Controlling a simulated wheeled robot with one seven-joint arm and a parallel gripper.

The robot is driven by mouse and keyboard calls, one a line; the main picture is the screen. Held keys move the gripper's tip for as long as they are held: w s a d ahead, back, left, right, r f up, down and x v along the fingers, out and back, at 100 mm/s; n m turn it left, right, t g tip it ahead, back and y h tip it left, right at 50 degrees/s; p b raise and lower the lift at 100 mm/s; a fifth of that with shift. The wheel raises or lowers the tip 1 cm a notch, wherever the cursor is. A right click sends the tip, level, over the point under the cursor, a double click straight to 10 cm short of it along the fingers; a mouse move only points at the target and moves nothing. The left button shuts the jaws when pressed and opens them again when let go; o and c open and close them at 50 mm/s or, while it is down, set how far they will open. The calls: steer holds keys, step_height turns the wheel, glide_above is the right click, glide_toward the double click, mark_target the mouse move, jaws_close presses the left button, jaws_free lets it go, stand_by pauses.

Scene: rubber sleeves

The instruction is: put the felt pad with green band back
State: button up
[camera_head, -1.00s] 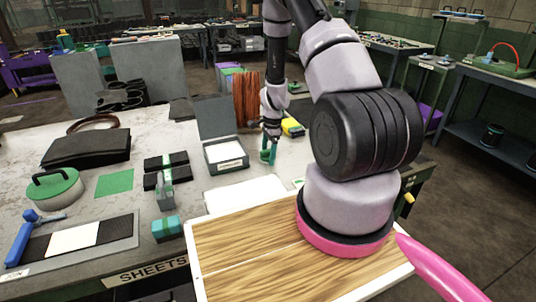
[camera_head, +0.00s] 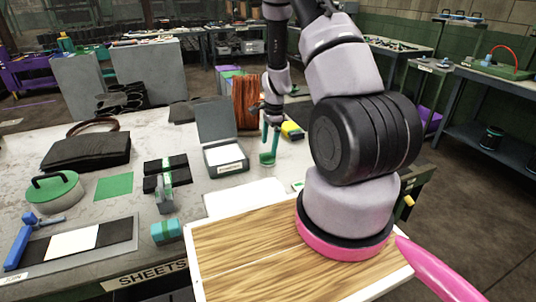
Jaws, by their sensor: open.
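My gripper (camera_head: 270,144) hangs over the right part of the grey table, just right of the open grey box, with its teal fingers pointing down and apart. A small green piece shows at the finger tips; I cannot tell whether it is a fingertip or a separate thing. Two black pads (camera_head: 153,184) lie one before the other left of the box, with a narrow light green strip at their middle. I cannot tell for sure whether one is the felt pad with green band. A teal block (camera_head: 167,231) with a darker part sits at the table's front.
The open grey box (camera_head: 225,154) holds a white sheet. A yellow item (camera_head: 292,130) and an orange-brown coil (camera_head: 245,103) stand behind my gripper.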

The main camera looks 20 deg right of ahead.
step_height(320, 180, up, 6)
step_height(320, 180, up, 11)
steer(key=n+t, duration=0.2)
glide_above(264, 155)
steer(key=s+a+r+n+t+y, duration=0.1)
steer(key=s+r+n, duration=0.1)
steer(key=r, duration=0.4)
steer(key=s+a+r+n, duration=0.2)
steer(key=s+r, duration=0.1)
steer(key=r, duration=0.4)
steer(key=s+a+r+n+t, duration=0.2)
steer(key=s+r+n, duration=0.2)
steer(key=s, duration=0.5)
steer(key=s+a+r+n+t, duration=0.1)
steer(key=s+r+n, duration=0.3)
steer(key=s+r, duration=0.5)
steer(key=shift+a+t, duration=0.35)
steer(key=shift+t, duration=0.25)
steer(key=shift+r, duration=0.1)
